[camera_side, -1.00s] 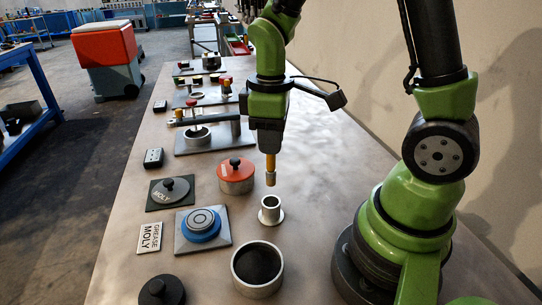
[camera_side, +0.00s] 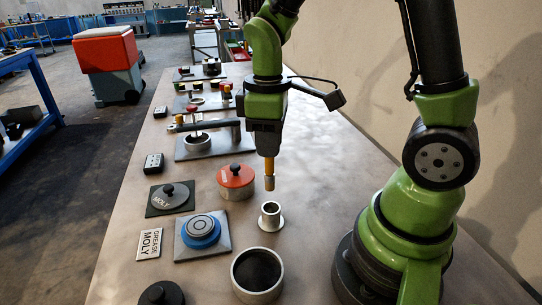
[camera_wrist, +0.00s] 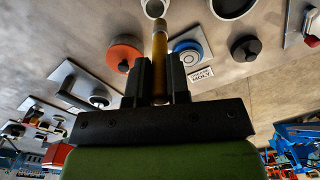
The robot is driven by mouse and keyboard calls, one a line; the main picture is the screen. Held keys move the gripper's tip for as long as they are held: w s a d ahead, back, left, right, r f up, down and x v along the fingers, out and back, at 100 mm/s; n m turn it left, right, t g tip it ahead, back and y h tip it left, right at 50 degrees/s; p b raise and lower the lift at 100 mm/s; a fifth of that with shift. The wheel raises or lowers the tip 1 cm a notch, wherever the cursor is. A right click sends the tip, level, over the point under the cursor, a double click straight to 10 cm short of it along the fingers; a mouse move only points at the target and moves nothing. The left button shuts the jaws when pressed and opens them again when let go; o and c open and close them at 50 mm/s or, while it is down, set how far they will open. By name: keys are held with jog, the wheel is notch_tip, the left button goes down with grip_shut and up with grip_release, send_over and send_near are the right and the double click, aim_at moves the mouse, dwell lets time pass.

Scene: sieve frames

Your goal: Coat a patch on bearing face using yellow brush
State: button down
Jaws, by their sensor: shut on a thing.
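The bearing face is probably the ringed grey disc (camera_side: 201,226) with a blue edge on a square plate, left of the sleeve. In the wrist view the brush handle (camera_wrist: 160,55) sits between the jaws, and the blue-edged disc (camera_wrist: 188,50) shows beside it.
A red-lidded pot (camera_side: 236,183) stands left of the brush. An open dark-filled cup (camera_side: 235,278) and a black knobbed lid (camera_side: 160,293) are at the front. A bracketed fixture (camera_side: 207,143) stands behind.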

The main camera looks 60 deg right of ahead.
jog(key=s+a+g+y, duration=0.15)
jog(key=a+g, duration=0.25)
jog(key=a, duration=0.7)
notch_tip(320, 180, down, 6)
jog(key=shift+s+f, duration=0.15)
jog(key=shift+f, duration=0.1)
jog(key=shift+a+f+h, duration=0.1)
jog(key=shift+f+h, duration=0.15)
jog(key=shift+f, duration=0.4)
dwell(1.5)
notch_tip(320, 180, up, 7)
dwell(0.8)
dwell(0.4)
